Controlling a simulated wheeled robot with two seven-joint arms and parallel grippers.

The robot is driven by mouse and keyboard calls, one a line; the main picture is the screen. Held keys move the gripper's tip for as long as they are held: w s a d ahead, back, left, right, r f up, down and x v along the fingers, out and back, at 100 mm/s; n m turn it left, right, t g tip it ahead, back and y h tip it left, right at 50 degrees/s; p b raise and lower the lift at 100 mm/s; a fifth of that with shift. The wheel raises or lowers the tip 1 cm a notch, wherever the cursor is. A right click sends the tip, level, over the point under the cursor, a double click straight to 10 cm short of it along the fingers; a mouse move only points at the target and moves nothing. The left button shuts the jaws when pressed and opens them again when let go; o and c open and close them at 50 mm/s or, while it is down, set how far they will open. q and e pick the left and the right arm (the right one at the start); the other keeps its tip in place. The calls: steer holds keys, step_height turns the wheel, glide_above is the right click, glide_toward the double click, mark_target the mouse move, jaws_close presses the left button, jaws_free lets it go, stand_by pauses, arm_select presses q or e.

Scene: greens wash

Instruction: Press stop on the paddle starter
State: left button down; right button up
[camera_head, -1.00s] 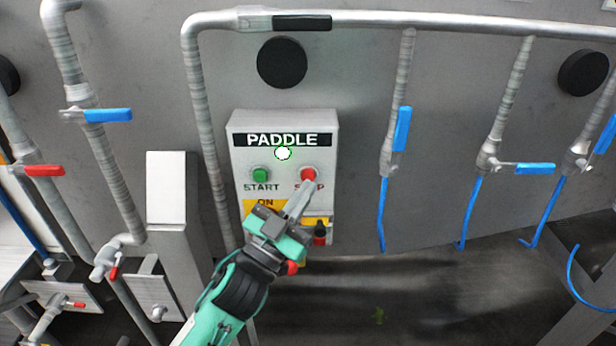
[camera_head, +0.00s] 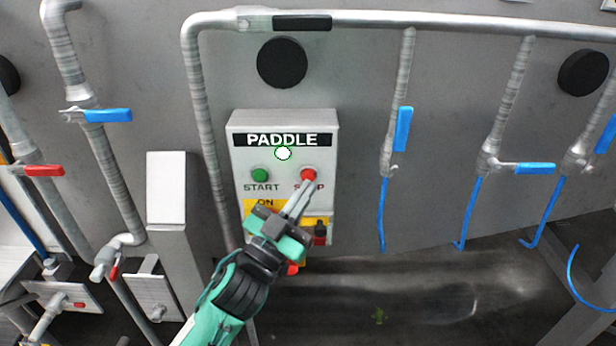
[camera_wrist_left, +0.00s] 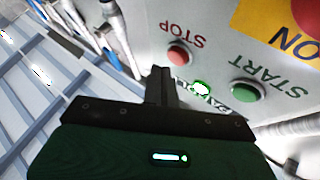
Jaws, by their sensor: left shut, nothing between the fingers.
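The paddle starter (camera_head: 284,160) is a grey box on the wall with a black PADDLE label. Its red stop button (camera_head: 308,174) is at the right and its green start button (camera_head: 260,175) at the left. In the left wrist view the stop button (camera_wrist_left: 179,55) shows beside the shut fingers (camera_wrist_left: 162,72), with the start button (camera_wrist_left: 247,90) to the right. Contact cannot be told. My right gripper is not in view.
A yellow ON plate (camera_head: 264,205) and a dark switch (camera_head: 320,233) are low on the box. Pipes with blue valve handles (camera_head: 402,129) stand to the right. A grey post (camera_head: 166,190) and a pipe (camera_head: 205,130) stand to the left.

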arm_select(q)
steer(key=shift+w, duration=0.4)
steer(key=shift+w, duration=0.45)
stand_by(0.7)
steer(key=shift+s, duration=0.15)
stand_by(0.3)
steer(key=shift+s, duration=0.7)
steer(key=shift+s, duration=0.1)
steer(key=shift+s+p, duration=0.45)
steer(key=shift+s, duration=1.95)
